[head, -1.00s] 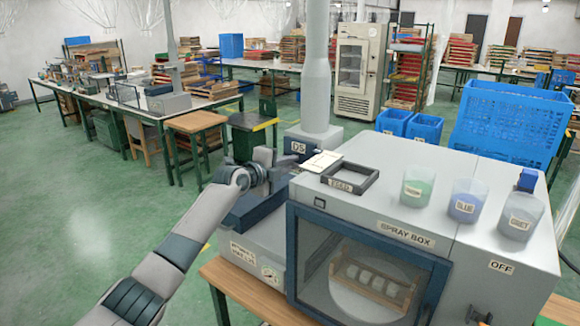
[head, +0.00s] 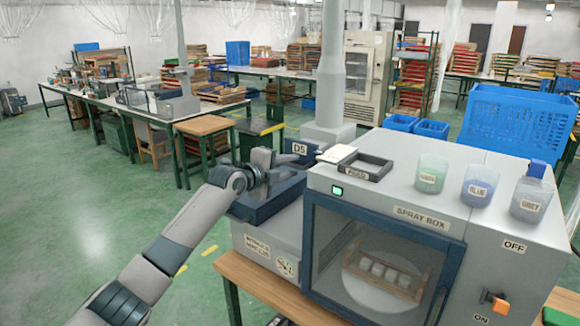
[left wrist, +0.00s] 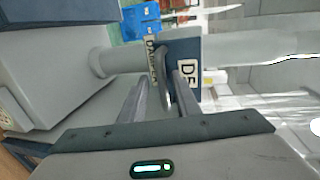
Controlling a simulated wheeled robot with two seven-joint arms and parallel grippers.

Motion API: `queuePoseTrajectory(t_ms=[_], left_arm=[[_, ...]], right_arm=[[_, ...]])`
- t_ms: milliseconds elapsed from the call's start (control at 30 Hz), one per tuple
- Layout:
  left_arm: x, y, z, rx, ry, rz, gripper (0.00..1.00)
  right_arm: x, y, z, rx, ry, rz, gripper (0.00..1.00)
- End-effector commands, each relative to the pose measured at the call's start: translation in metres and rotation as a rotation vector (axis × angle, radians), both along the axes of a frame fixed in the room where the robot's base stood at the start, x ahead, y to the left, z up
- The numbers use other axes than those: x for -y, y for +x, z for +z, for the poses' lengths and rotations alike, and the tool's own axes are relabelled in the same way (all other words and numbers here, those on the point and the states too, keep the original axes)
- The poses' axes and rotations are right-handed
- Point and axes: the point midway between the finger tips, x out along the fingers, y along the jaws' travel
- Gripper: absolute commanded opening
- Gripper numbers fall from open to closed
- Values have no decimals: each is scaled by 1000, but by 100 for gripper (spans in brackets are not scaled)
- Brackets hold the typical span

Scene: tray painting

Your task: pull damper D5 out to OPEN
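Damper D5's dark blue plate (head: 300,147) stands at the base of the grey duct, behind the spray box's left end. In the left wrist view its labelled plate (left wrist: 186,72) is ahead of my fingers, sideways in the picture. My left gripper (head: 277,163) reaches it from the left. In the left wrist view the two fingers of my left gripper (left wrist: 157,98) are apart, with a grey handle-like piece (left wrist: 165,82) between their tips, nearer the right finger. I cannot tell whether they touch it. My right gripper is not in view.
The spray box (head: 405,195) fills the right, with a black tray (head: 364,168) and green, blue and grey cups on top. Its lamp (head: 338,191) glows green. An orange switch (head: 495,302) is on its front. The duct (head: 331,90) rises behind the plate. Green floor lies open left.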

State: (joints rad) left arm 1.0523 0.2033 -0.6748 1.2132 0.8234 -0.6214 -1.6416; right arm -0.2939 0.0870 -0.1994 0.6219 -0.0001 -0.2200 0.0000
Motion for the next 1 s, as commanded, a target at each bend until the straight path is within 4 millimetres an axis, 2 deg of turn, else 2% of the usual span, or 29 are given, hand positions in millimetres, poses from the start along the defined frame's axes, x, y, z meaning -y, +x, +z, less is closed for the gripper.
queuePoseTrajectory(t_ms=[333, 533, 767, 1000], left_arm=[[-1, -1, 2, 4, -2, 0, 29], [-8, -9, 4, 5, -2, 0, 29], [-24, -31, 7, 6, 0, 0, 29], [-47, -63, 15, 7, 0, 0, 29]], right_arm=[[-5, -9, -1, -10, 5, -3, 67], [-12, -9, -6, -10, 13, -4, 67], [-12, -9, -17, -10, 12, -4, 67], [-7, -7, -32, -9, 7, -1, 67]])
